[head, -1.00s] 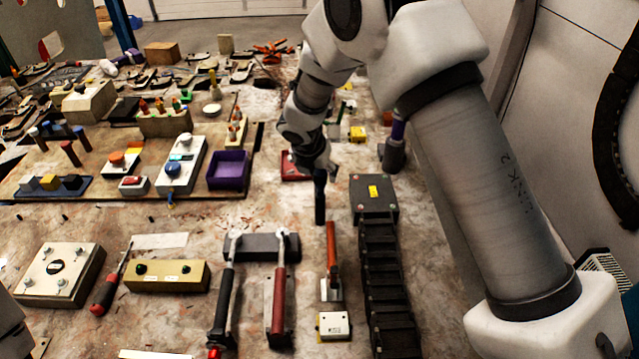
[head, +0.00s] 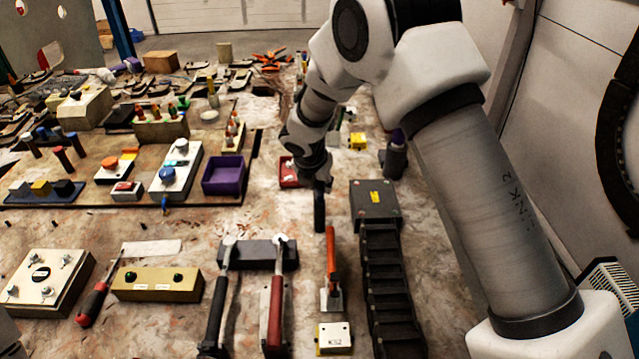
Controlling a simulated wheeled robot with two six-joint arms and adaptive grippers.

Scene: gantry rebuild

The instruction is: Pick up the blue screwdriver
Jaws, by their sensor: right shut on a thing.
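My right gripper (head: 319,205) hangs pointing down over the middle of the bench, just in front of a small red tray and beyond the orange-handled tool. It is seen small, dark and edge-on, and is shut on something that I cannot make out. I cannot pick out a blue screwdriver for certain anywhere in the head view; the gripper and wrist may hide it. A screwdriver with a red and black handle (head: 92,304) lies at the front left. My left gripper is not in view.
The small red tray (head: 289,173) is close to the right wrist. A black box (head: 374,203) with a dark ladder-like strip stands to its right, and a purple bin (head: 224,176) to its left. The orange-handled tool (head: 331,255) lies in front. A purple-capped bottle (head: 396,158) stands behind the box.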

